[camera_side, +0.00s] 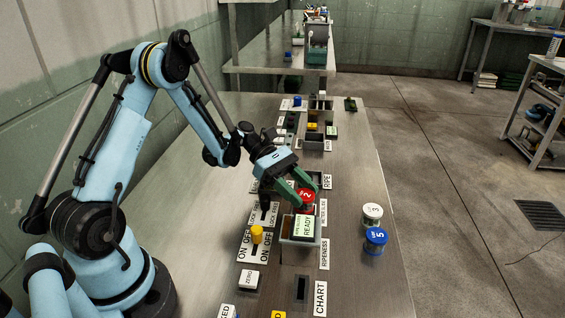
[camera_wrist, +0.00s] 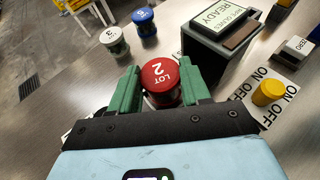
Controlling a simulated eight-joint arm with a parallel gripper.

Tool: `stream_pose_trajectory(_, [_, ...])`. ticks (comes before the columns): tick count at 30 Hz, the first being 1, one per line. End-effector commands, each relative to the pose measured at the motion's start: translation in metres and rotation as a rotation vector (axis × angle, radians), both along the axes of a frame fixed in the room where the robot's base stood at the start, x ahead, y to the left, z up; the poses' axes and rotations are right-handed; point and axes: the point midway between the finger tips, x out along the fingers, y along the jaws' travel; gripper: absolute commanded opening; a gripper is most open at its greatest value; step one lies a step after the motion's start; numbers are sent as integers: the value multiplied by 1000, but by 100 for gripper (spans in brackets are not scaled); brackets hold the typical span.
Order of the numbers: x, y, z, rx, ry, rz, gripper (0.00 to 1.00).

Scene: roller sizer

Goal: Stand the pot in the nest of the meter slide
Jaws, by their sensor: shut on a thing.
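The pot (camera_side: 306,196) has a red lid marked 2; in the wrist view the same red lid (camera_wrist: 160,73) reads LOT 2. My gripper (camera_side: 294,193) has its green fingers on both sides of the pot; it also shows in the wrist view (camera_wrist: 160,92). The pot looks upright, just behind the ripeness meter (camera_side: 304,228), whose screen reads READY. A METER SLIDE label (camera_side: 323,212) is beside it. The nest of the slide is not clearly visible; my gripper and the meter block that area. I cannot tell whether the pot's base touches anything.
A white-lidded pot 3 (camera_side: 372,214) and a blue-lidded pot 5 (camera_side: 375,240) stand at the right of the bench. A yellow ON/OFF knob (camera_side: 256,235) and a ZERO button (camera_side: 248,280) lie left of the meter. The right side of the bench is mostly clear.

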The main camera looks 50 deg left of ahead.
Motion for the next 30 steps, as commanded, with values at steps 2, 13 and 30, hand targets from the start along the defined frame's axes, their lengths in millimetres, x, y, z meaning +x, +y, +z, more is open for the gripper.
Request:
stream_pose_trajectory(2, [0,0,-10,0,0,0,17])
stream_pose_trajectory(13, [0,0,-19,0,0,0,17])
stream_pose_trajectory(30, [0,0,-20,0,0,0,57])
